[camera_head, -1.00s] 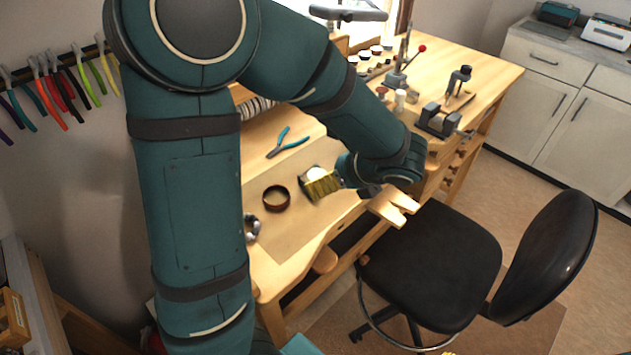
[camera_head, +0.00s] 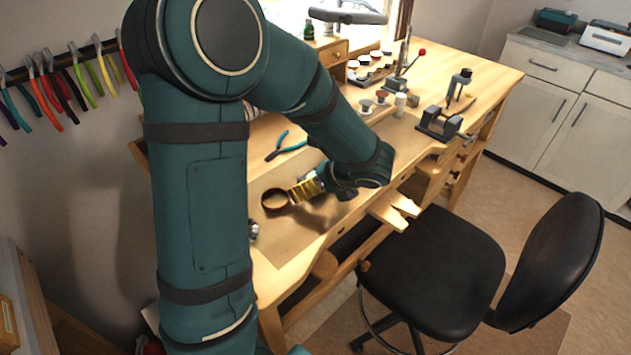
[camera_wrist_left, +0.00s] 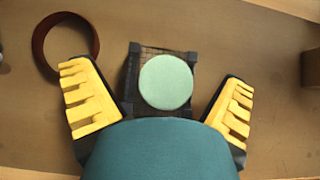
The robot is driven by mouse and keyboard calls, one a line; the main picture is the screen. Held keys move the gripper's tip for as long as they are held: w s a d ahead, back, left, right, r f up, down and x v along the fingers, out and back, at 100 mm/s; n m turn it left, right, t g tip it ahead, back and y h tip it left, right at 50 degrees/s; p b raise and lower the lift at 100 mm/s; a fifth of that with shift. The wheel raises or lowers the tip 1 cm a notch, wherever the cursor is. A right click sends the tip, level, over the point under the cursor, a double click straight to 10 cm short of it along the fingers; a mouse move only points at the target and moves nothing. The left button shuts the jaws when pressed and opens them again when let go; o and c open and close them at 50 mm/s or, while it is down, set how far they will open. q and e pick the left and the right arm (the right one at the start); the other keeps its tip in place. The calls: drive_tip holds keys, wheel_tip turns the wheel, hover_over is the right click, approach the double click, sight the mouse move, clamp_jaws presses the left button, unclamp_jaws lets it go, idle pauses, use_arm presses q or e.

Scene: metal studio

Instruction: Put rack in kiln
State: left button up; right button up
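The rack (camera_wrist_left: 149,53) is a dark mesh piece with dark corner blocks, and a pale green disc (camera_wrist_left: 166,82) sits on it. In the left wrist view my left gripper (camera_wrist_left: 158,76) is open, with one yellow finger on each side of the rack and a gap on both sides. In the head view the left gripper (camera_head: 303,190) is low over the bench, beside a brown ring (camera_head: 275,199). The rack is hidden there by the gripper. I cannot pick out the kiln in either view. My right gripper is out of view.
The wooden bench (camera_head: 497,76) holds blue pliers (camera_head: 284,148), small jars and a dark vise (camera_head: 440,124) at the right. A black chair (camera_head: 433,268) stands at its front. A brown block (camera_wrist_left: 311,68) shows at the right of the wrist view.

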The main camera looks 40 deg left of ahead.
use_arm(q)
drive_tip(key=c, duration=1.1)
wheel_tip(320, 180, up, 10)
drive_tip(key=p, duration=0.3)
drive_tip(key=shift+c, duration=0.2)
drive_tip(key=w+d+m+t, duration=0.1)
drive_tip(key=w+d+m, duration=0.1)
drive_tip(key=w+d+f+m+t+h, duration=0.1)
drive_tip(key=w+d+m+t, duration=0.1)
drive_tip(key=w+d+f+m+t, duration=0.1)
drive_tip(key=w+d+m, duration=0.1)
drive_tip(key=d, duration=0.1)
drive_tip(key=shift+d+f+t+h, duration=0.1)
drive_tip(key=shift+t+h, duration=0.3)
drive_tip(key=w+d+f+m+t+h, duration=0.2)
drive_tip(key=d+m, duration=0.5)
drive_tip(key=d, duration=0.4)
drive_tip(key=shift+f+m+t+h, duration=0.3)
drive_tip(key=shift+t+h, duration=0.2)
drive_tip(key=shift+h, duration=0.8)
